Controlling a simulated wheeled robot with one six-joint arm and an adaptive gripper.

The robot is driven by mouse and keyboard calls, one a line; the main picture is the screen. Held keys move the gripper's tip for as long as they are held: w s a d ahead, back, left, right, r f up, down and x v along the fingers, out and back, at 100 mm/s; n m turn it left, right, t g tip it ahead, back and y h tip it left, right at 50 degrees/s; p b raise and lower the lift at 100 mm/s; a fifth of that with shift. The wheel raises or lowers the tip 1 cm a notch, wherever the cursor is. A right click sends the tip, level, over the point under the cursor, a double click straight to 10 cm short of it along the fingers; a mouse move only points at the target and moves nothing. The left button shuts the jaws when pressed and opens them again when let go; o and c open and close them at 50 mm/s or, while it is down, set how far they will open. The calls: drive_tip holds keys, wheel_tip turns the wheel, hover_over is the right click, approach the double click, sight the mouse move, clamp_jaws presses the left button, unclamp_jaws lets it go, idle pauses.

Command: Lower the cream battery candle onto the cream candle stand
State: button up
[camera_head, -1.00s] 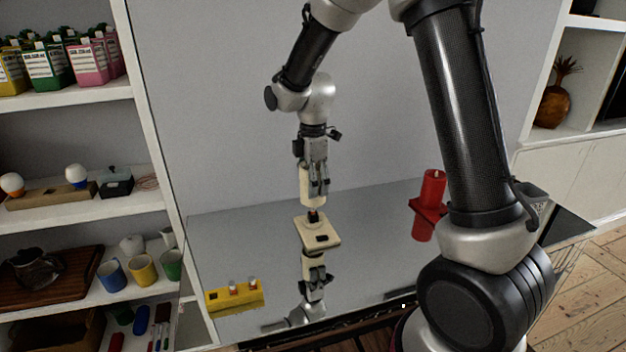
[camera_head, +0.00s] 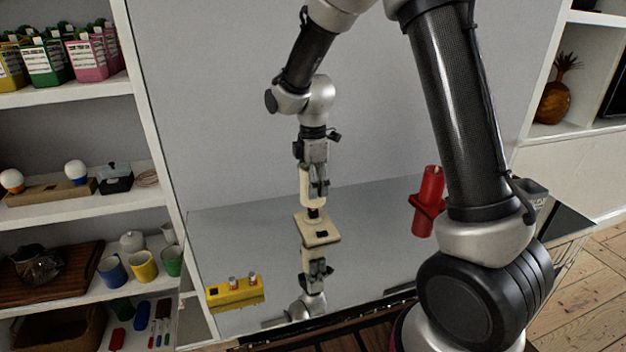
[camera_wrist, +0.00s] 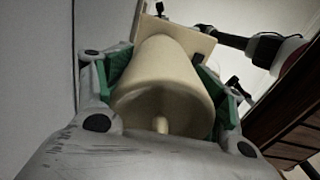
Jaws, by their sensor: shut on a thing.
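The cream battery candle (camera_head: 305,184) is upright in my gripper (camera_head: 318,188), which is shut on it. In the wrist view the candle (camera_wrist: 165,85) fills the middle between the green-padded fingers of my gripper (camera_wrist: 160,95). The cream candle stand (camera_head: 318,232), a flat square plate with a dark slot, sits on the mirror-like table top directly under the candle. A dark and orange-red piece stands up from the plate at the candle's lower end. Whether the candle touches the stand cannot be told. The stand (camera_wrist: 190,40) also shows beyond the candle in the wrist view.
A yellow holder (camera_head: 235,292) with two small batteries lies at the front left. Filled shelves (camera_head: 90,198) border the left. The table around the stand is clear.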

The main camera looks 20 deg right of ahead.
sight(313, 202)
drive_tip(key=shift+f, duration=1.7)
drive_tip(key=shift+f, duration=1.4)
drive_tip(key=o, duration=1.2)
drive_tip(key=shift+o, duration=0.2)
drive_tip(key=shift+r, duration=0.1)
